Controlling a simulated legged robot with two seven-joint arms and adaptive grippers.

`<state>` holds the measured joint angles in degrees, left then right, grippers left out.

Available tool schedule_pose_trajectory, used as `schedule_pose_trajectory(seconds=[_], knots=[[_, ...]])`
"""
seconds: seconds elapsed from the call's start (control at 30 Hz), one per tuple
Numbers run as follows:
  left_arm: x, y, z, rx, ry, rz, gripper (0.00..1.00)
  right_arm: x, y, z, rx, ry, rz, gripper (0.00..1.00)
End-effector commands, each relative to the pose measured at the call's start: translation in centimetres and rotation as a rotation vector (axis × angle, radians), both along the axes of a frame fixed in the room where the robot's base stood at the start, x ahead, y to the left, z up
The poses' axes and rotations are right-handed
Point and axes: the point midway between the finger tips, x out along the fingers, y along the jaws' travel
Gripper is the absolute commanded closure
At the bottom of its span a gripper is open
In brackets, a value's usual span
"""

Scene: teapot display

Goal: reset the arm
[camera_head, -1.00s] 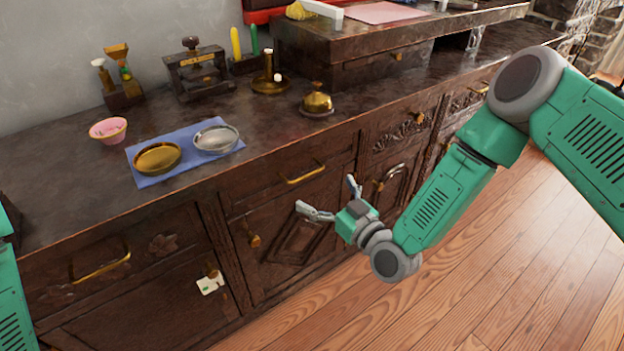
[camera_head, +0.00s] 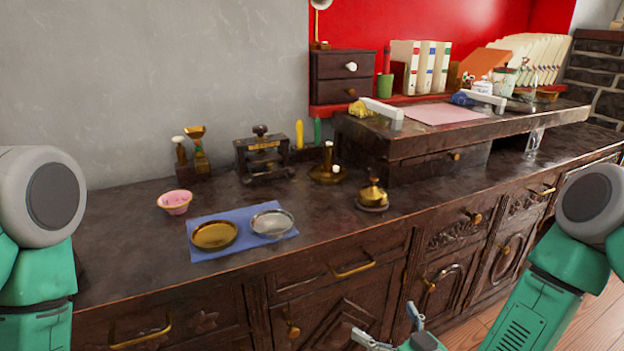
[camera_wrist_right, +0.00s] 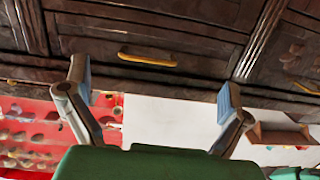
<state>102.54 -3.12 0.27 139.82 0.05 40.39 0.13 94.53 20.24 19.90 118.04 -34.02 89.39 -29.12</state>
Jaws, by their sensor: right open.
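My right gripper (camera_head: 388,332) shows at the bottom edge of the head view, in front of the dark wooden cabinet (camera_head: 335,298). It is open and empty, its two fingers spread apart. In the right wrist view the two fingers (camera_wrist_right: 154,98) also stand wide apart, with a cabinet drawer and its brass handle (camera_wrist_right: 147,56) beyond them. My right arm comes in from the right. At the left edge only upper links of my left arm show; the left gripper is out of view.
On the counter are a blue cloth (camera_head: 203,256) with a gold dish (camera_head: 214,235) and a silver dish (camera_head: 272,223), a pink bowl (camera_head: 174,202), a black press (camera_head: 264,157) and a brass bell (camera_head: 372,195). A raised shelf (camera_head: 420,130) stands at right. The counter front edge is clear.

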Motion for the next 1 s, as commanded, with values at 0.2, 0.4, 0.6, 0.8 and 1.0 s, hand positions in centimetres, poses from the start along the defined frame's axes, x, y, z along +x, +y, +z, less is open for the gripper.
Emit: schedule_pose_trajectory(seconds=[0.2, 0.4, 0.6, 0.8, 1.0], knots=[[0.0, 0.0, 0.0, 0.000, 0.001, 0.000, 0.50, -10.3, 0.7, -8.9, -0.106, 0.588, 0.075, 0.00], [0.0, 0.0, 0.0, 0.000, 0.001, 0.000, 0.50, -20.5, -4.3, -12.5, -0.231, 1.054, -0.045, 0.00], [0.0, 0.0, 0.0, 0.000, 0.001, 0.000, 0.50, -28.2, -9.7, -11.9, -0.336, 1.360, -0.244, 0.00], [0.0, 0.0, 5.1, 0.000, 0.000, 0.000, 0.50, -28.4, -9.9, -6.9, -0.332, 1.373, -0.258, 0.00], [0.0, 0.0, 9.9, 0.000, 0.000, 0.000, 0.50, -28.3, -9.9, -2.1, -0.332, 1.370, -0.255, 0.00]])
